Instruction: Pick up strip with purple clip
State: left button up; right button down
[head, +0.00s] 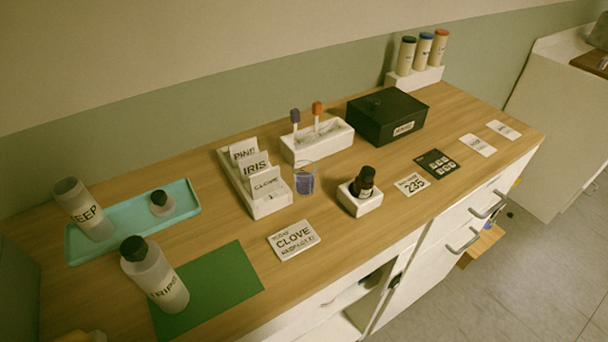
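The strip with the purple clip (295,117) stands upright in a white holder (300,152) near the back middle of the counter. Its clip is at the top, and a short piece of white strip shows below it. A second strip with an orange-red clip (317,108) stands just to its right in the same holder. The lower ends of both strips are hidden by the holder. Neither of my grippers shows in the head view.
In front stand a card rack (268,205), a glass with blue-purple liquid (305,184) and a dark bottle (364,182) in a white block. A black box (388,116) stands close on the right. Bottles, a teal tray (135,222) and a green mat (225,285) lie left.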

aim_at(294, 113)
jog(key=l+u, duration=0.5)
jog(key=k+l+u, duration=0.1)
jog(key=l+u, duration=0.15)
jog(key=u, duration=0.25)
jog(key=k+l+u, duration=0.15)
jog(key=l+u, duration=0.2)
jog(key=u, duration=0.15)
